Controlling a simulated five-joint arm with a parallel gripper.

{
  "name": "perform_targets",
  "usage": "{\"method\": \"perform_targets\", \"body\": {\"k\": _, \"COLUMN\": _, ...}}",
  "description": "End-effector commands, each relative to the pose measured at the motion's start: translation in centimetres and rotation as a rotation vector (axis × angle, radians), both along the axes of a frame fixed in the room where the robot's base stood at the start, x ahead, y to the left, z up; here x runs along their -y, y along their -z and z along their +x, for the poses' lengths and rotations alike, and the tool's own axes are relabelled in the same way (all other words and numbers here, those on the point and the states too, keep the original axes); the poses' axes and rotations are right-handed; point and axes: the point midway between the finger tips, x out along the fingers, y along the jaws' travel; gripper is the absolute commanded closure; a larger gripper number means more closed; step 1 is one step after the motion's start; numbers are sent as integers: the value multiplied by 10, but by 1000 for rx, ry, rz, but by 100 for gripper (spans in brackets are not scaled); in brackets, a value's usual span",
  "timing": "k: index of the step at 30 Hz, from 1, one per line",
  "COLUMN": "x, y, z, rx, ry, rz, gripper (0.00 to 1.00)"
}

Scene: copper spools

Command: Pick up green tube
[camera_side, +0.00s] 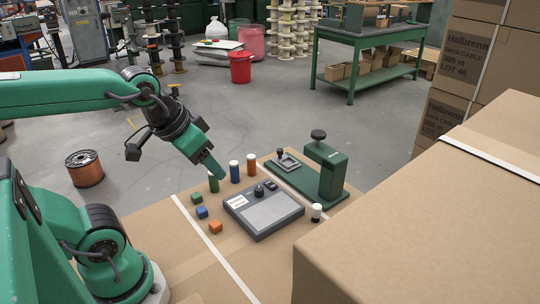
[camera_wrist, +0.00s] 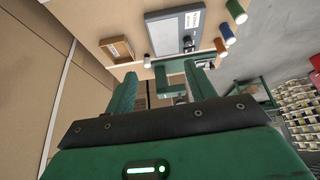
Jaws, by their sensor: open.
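The green tube (camera_side: 213,185) stands upright on the cardboard surface, left of a blue tube (camera_side: 234,172) and an orange tube (camera_side: 251,168). In the side view my gripper (camera_side: 214,170) angles down, its fingertips overlapping the green tube's top; I cannot tell whether they touch. In the wrist view the two green fingers of my gripper (camera_wrist: 161,76) are spread apart with no tube between them. There the green tube (camera_wrist: 236,11) is at the top right edge, outside the fingers, beside the blue tube (camera_wrist: 227,33) and orange tube (camera_wrist: 221,47).
A grey flat device (camera_side: 264,212) lies right of green, blue and orange cubes (camera_side: 202,212). A green press (camera_side: 328,175) stands behind it, with a small black-and-white tube (camera_side: 316,212) nearby. A large cardboard box (camera_side: 430,225) blocks the right front.

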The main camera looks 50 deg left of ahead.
Motion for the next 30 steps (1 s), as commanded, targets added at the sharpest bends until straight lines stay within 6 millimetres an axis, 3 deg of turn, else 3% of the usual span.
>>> {"method": "perform_targets", "body": {"k": 8, "x": -33, "y": 18, "z": 30, "rx": -24, "ry": -232, "rz": -58, "gripper": 45}}
{"method": "perform_targets", "body": {"k": 18, "x": -102, "y": 58, "z": 65, "rx": -39, "ry": -619, "rz": -156, "gripper": 45}}
{"method": "perform_targets", "body": {"k": 30, "x": -181, "y": 114, "z": 75, "rx": -31, "ry": -1012, "rz": -255, "gripper": 45}}
